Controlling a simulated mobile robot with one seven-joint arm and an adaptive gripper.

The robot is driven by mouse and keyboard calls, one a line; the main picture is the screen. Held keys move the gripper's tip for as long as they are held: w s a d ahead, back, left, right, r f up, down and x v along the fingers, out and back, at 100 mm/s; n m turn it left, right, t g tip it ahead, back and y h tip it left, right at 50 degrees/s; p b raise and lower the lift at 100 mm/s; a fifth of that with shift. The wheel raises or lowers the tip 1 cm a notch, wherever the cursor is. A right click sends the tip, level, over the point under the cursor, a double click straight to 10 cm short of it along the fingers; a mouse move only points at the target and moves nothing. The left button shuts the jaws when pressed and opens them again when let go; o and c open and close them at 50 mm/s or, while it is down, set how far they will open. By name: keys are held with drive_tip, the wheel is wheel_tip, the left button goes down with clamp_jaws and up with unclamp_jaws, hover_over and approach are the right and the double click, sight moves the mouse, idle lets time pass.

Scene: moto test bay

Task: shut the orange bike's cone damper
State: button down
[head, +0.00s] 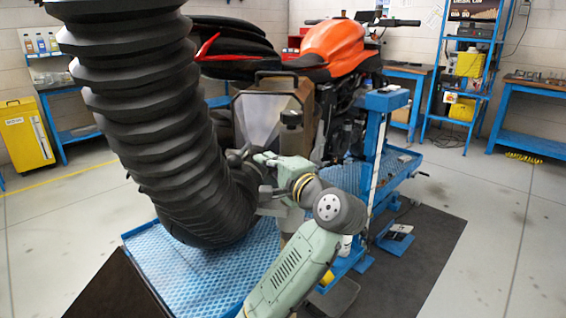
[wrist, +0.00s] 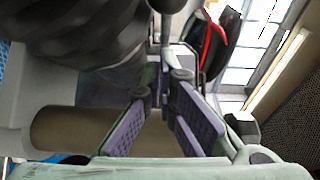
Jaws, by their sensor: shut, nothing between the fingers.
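The orange bike (head: 335,45) stands on a blue lift, its tail toward me. Behind it is a grey exhaust cone (head: 260,120) in a frame with a dark top handle. A thick black ribbed hose (head: 140,95) curves down in front and to the left of the cone, and the hose also fills the upper left of the wrist view (wrist: 80,30). My gripper (head: 240,160) is low by the cone, close to the hose. In the wrist view my gripper (wrist: 166,78) is shut and empty, with a dark rod (wrist: 167,25) just beyond its tips. I cannot tell whether they touch. The damper's position is unclear.
The blue lift platform (head: 150,262) lies below the hose and arm. A blue lift post (head: 376,150) stands right of my arm. A yellow cabinet (head: 25,135) is at the left; blue shelves and benches line the back.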

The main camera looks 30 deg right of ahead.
sight(253, 162)
drive_tip(key=shift+w+a, duration=0.75)
drive_tip(key=shift+a, duration=0.3)
drive_tip(key=shift+a, duration=0.1)
drive_tip(key=shift+a+m+h, duration=0.25)
drive_tip(key=shift+m+h, duration=0.05)
drive_tip(key=shift+h, duration=0.2)
